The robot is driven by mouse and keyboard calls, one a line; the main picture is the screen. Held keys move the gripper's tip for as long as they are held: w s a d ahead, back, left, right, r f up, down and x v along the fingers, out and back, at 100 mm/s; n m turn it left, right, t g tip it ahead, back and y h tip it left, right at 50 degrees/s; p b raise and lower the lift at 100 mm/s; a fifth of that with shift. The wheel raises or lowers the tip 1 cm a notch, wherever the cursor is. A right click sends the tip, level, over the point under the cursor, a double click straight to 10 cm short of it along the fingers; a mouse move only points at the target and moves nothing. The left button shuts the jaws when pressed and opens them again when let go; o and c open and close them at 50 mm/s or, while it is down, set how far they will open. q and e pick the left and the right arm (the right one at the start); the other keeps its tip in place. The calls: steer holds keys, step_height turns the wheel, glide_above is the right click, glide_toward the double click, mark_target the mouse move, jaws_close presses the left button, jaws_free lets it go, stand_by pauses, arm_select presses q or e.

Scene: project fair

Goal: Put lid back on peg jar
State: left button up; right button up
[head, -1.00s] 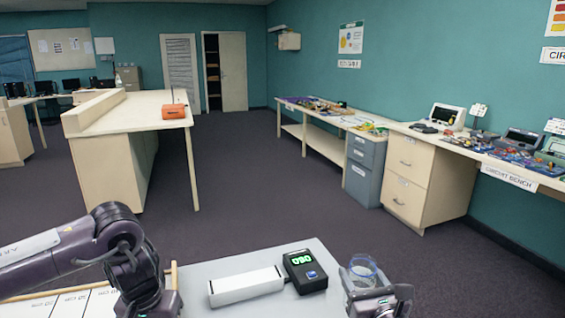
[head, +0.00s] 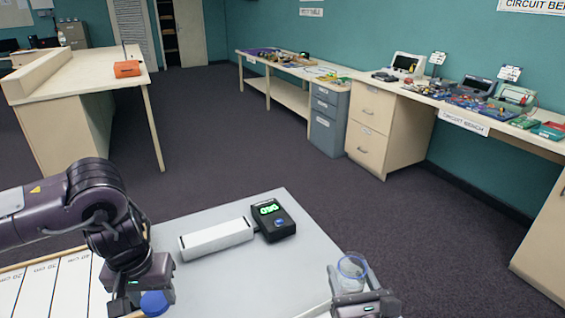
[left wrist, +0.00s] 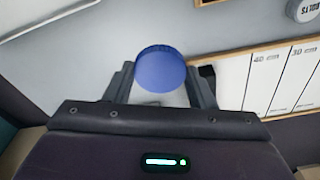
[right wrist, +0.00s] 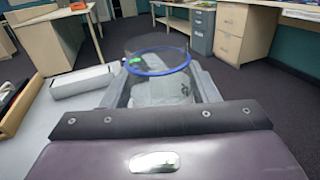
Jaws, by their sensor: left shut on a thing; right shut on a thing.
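The peg jar (head: 352,268) is clear with a blue rim. My right gripper (head: 358,296) is shut on it at the table's front right. In the right wrist view the jar (right wrist: 158,66) stands upright between the fingers, its top open. The blue round lid (head: 154,303) is in my left gripper (head: 140,290), at the front left of the table. In the left wrist view the lid (left wrist: 161,69) sits between both fingertips. The lid and jar are well apart. The jar's lower part is hidden by my right gripper.
A white bar (head: 216,239) joined to a black device with a green display (head: 273,219) lies on the grey table (head: 270,280). A board marked in centimetres (head: 40,292) lies at the left. The table between my grippers is clear.

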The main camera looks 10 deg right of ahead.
steer(key=s+a+f+n+g+y, duration=0.2)
steer(key=a+n+g+y, duration=0.2)
steer(key=a+n+y, duration=0.4)
steer(key=a+y, duration=0.3)
steer(key=a, duration=0.3)
steer(key=shift+y, duration=0.3)
arm_select(q)
steer(key=shift+d, duration=0.1)
steer(key=s+d+r+m, duration=0.1)
steer(key=d+r+m, duration=0.2)
steer(key=d, duration=0.9)
steer(key=s+d+r+m, duration=0.1)
steer(key=d+r+m, duration=0.2)
steer(key=d+r, duration=0.5)
steer(key=d, duration=0.3)
steer(key=shift+s+d+r+h, duration=0.15)
steer(key=shift+d+r+h, duration=0.1)
steer(key=shift+d+h, duration=0.15)
steer(key=shift+f, duration=0.1)
steer(key=shift+f, duration=1.9)
